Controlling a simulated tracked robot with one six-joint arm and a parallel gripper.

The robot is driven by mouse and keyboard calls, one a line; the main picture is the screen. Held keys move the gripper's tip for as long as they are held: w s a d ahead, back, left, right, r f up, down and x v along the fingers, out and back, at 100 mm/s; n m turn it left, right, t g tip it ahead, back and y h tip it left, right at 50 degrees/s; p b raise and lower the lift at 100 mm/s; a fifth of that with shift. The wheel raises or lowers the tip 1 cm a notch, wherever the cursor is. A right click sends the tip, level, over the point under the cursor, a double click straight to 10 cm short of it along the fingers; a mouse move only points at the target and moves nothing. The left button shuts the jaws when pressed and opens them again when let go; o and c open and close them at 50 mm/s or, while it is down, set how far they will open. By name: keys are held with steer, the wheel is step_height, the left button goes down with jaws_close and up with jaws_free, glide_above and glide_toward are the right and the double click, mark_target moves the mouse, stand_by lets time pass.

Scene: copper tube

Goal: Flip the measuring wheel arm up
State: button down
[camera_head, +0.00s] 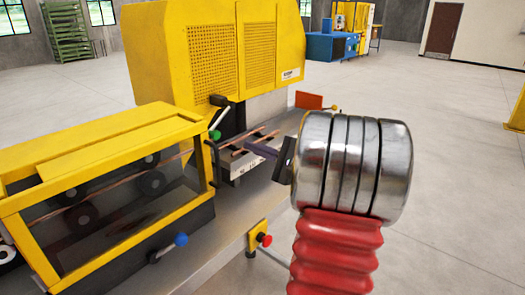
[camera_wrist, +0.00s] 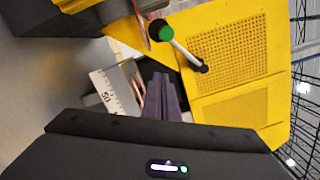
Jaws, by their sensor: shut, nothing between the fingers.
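A pale lever with a green knob (camera_head: 214,135) slants down to the left from a dark pivot on the yellow machine. The lever's green knob also shows in the wrist view (camera_wrist: 160,32), with the rod running to the pivot. I cannot tell for certain whether this lever is the measuring wheel arm; no wheel shows clearly near it. My gripper (camera_head: 250,146) is to the right of the knob, above the metal bed, with its purple fingers together and empty. In the wrist view my fingers (camera_wrist: 160,78) point toward the knob, apart from it.
A scale plate (camera_wrist: 104,92) and copper tubes (camera_head: 258,137) lie close to my fingers. A yellow-framed window guard (camera_head: 100,165) covers rollers at left. A blue-knobbed handle (camera_head: 181,240) and a red button (camera_head: 265,239) sit at the front. Open floor lies at right.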

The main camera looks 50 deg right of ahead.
steer(key=w+a+r, duration=0.2)
steer(key=w+a, duration=0.2)
steer(key=w, duration=0.1)
steer(key=shift+w, duration=0.2)
stand_by(0.3)
